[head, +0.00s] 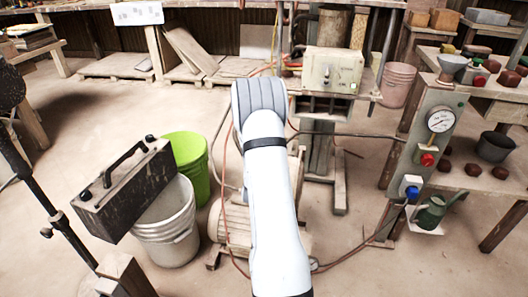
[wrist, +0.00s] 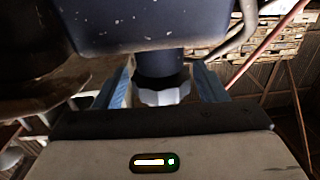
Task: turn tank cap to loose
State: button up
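In the wrist view a ridged grey cap (wrist: 165,95) sits under a dark collar, below a worn blue-grey tank body (wrist: 150,22). My gripper (wrist: 163,84) is open, with one blue finger on each side of the cap. A gap shows between the cap and each finger, so I see no contact. The cap's lower part is hidden by the gripper's dark front edge. No loose or tight mark can be read. In the head view my arm hides the gripper and the cap.
In the head view a beige box (head: 332,71) stands beyond my arm. A post with a gauge (head: 440,120) is at right. A green bucket (head: 187,160), a white bucket (head: 166,225) and a dark toolbox (head: 128,188) are at left. In the wrist view pipes (wrist: 240,35) run right of the tank.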

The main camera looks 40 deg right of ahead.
jog(key=shift+o, duration=0.3)
jog(key=p+v, duration=0.1)
jog(key=v, duration=0.6)
jog(key=shift+s+a, duration=0.3)
